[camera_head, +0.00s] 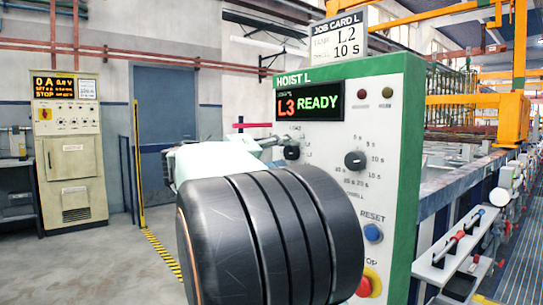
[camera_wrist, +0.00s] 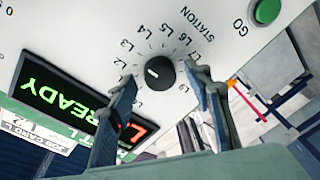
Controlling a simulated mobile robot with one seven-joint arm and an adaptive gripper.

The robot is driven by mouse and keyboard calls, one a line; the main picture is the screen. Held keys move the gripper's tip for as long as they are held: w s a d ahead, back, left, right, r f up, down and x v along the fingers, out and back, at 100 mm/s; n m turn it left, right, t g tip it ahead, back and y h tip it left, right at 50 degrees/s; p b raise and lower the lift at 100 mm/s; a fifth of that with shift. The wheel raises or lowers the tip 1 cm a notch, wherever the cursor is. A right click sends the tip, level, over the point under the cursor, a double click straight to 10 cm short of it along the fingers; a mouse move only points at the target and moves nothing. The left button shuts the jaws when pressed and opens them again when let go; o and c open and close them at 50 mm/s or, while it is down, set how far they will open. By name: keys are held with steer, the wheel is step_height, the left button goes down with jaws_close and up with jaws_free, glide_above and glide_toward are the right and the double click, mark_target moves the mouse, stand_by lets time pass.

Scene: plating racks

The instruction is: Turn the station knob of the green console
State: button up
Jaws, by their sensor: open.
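The green-edged console (camera_head: 410,150) marked HOIST L has a white face. Its display (camera_head: 309,102) reads L3 READY. The black station knob (camera_head: 291,152) is at the left of the face, just beyond my gripper (camera_head: 268,143), whose tips partly blend with it. In the wrist view the station knob (camera_wrist: 160,72) sits inside a ring of L labels. Its pale mark points roughly left; the exact label is unclear. My gripper (camera_wrist: 164,78) is open, with one finger on each side of the knob. I cannot tell whether either finger touches it.
A second black knob (camera_head: 355,160), a blue RESET button (camera_head: 373,233) and a red stop button (camera_head: 370,282) are on the face. A green GO button (camera_wrist: 266,11) is near the station dial. The job card (camera_head: 338,39) on top reads L2, 10 s.

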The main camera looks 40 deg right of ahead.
steer(key=c, duration=1.1)
steer(key=shift+c, duration=0.2)
steer(key=shift+r+n+p, duration=0.1)
steer(key=shift+n+p, duration=0.2)
steer(key=shift+p, duration=0.05)
steer(key=n+p, duration=0.3)
steer(key=shift+r+n, duration=0.2)
steer(key=shift+n, duration=0.1)
steer(key=n+p, duration=0.4)
steer(key=p, duration=0.1)
steer(key=shift+r+g+y, duration=0.15)
steer(key=shift+g+y, duration=0.25)
steer(key=n+p, duration=0.3)
steer(key=p, duration=0.1)
steer(key=n+p, duration=0.2)
steer(key=p, duration=0.2)
steer(key=shift+w+n+g+p, duration=0.2)
steer(key=shift+n+g+p, duration=0.15)
steer(key=shift+n+g, duration=0.05)
steer(key=n+p, duration=0.2)
steer(key=p, duration=0.2)
steer(key=shift+n, duration=0.3)
steer(key=shift+f+g, duration=0.25)
steer(key=shift+g, duration=0.05)
